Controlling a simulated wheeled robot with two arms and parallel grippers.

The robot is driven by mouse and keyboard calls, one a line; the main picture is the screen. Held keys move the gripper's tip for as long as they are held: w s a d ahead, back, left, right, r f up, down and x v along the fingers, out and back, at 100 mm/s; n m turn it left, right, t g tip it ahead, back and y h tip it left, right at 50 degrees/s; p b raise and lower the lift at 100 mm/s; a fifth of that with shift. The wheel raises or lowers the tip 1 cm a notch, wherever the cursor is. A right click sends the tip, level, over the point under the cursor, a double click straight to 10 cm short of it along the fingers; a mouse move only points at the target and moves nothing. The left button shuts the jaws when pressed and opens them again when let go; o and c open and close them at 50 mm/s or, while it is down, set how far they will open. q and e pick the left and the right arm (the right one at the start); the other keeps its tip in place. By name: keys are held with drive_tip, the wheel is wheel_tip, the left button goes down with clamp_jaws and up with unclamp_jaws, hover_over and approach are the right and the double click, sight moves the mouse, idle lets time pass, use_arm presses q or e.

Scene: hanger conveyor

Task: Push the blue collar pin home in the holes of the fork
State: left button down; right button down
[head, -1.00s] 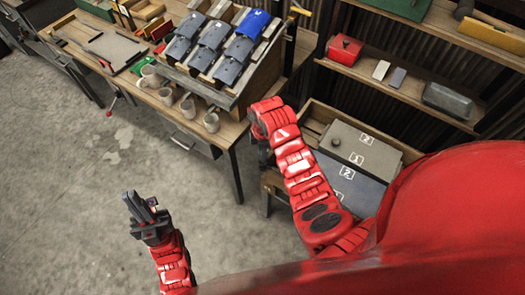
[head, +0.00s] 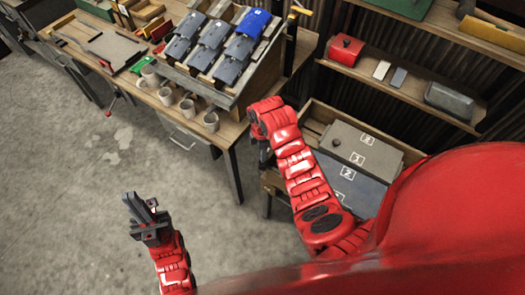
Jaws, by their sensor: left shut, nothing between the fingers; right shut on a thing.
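My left gripper (head: 144,212) is at the lower left, held over the bare floor. It is shut with nothing between its fingers, apart from the benches. My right arm reaches up beside the end of the workbench, and its dark gripper (head: 265,154) is mostly hidden behind the red wrist. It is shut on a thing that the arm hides. I cannot make out the blue collar pin or the fork in this view.
The workbench (head: 228,131) carries several grey mugs (head: 187,108), a rack with grey bins (head: 213,44) and a blue bin (head: 253,22). A wooden crate (head: 318,112) with grey numbered boxes stands right of my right arm. Shelves hold a red box (head: 345,49). Floor at left is clear.

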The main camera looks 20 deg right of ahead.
drive_tip(key=shift+f+b, duration=0.65)
drive_tip(key=shift+f, duration=0.05)
drive_tip(key=shift+b, duration=0.65)
idle(1.6)
drive_tip(key=shift+f+b, duration=0.6)
drive_tip(key=shift+b, duration=0.05)
idle(0.3)
drive_tip(key=shift+b, duration=0.55)
idle(1.3)
drive_tip(key=shift+f+b, duration=0.65)
idle(0.5)
idle(1.1)
